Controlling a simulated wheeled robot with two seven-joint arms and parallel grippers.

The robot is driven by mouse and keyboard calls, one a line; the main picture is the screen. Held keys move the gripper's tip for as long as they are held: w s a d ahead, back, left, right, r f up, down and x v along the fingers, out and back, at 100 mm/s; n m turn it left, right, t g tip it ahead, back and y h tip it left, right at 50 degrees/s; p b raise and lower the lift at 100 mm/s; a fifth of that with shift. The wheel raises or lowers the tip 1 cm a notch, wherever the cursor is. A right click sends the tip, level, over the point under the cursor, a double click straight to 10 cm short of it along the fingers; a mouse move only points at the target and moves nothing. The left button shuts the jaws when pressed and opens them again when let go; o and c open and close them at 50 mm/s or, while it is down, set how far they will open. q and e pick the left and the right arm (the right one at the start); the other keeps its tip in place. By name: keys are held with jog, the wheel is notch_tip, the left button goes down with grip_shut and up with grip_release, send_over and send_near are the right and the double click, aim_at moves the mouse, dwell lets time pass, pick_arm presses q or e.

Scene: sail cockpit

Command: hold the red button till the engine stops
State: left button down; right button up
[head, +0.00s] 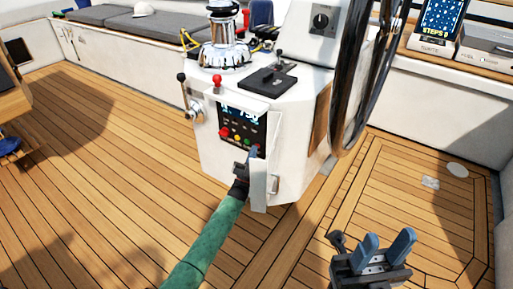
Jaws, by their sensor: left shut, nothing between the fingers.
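The red button (225,132) is at the left of a row of coloured buttons on the black engine panel (229,117), set in the white cockpit console. A lit readout shows above the buttons; its digits are too small to read surely. My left gripper (254,152) is shut and empty at the lower right of the panel, to the right of and below the red button and apart from it. My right gripper (385,247) is open and empty, low over the deck at the right. Its two blue fingers stand apart.
A red-knobbed lever (217,80) and a black-knobbed lever (187,92) are on the console (290,125). The steering wheel (350,90) rises to its right. The teak deck (110,150) at left is largely clear.

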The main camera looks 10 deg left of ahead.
pick_arm(q)
jog(key=shift+s, duration=0.1)
jog(key=shift+s+a+p, duration=0.25)
jog(key=shift+s+p, duration=0.15)
jog(key=shift+s, duration=0.35)
jog(key=s, duration=0.1)
jog(key=s+a+p, duration=0.1)
jog(key=s, duration=0.1)
jog(key=s+p, duration=0.1)
jog(key=shift+s+a, duration=0.35)
jog(key=shift+a, duration=0.05)
dwell(0.6)
